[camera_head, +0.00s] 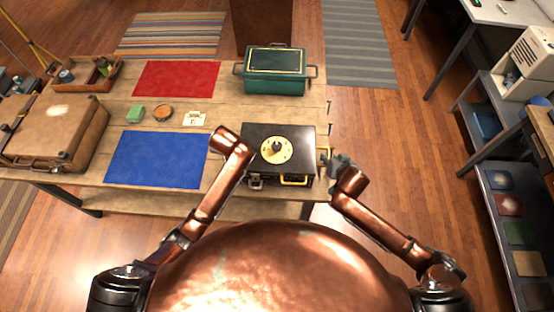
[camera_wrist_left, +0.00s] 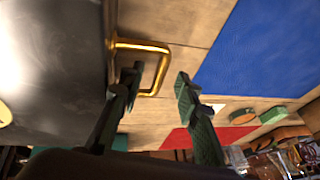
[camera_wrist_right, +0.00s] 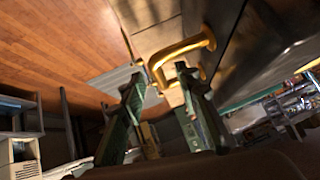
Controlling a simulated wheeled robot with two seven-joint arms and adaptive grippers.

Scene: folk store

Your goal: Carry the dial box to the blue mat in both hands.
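The dial box (camera_head: 300,140) is black with a round gold dial (camera_head: 268,152) on top, and stands on the wooden table's right part. The blue mat (camera_head: 155,160) lies flat and empty to its left. My left gripper (camera_wrist_left: 159,76) is open, its fingers either side of the outer bar of a gold side handle (camera_wrist_left: 145,46). In the head view my left arm hides it. My right gripper (camera_head: 338,165) is at the box's right side. In the right wrist view it is open (camera_wrist_right: 160,75), with the other gold handle (camera_wrist_right: 182,50) at its fingertips; contact is unclear.
A green case (camera_head: 275,84) stands behind the box. A red mat (camera_head: 176,78), green block (camera_head: 135,114), orange round dish (camera_head: 163,112) and pale card (camera_head: 194,119) lie behind the blue mat. A brown suitcase (camera_head: 50,130) stands left of it. Bare tabletop separates box and mat.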

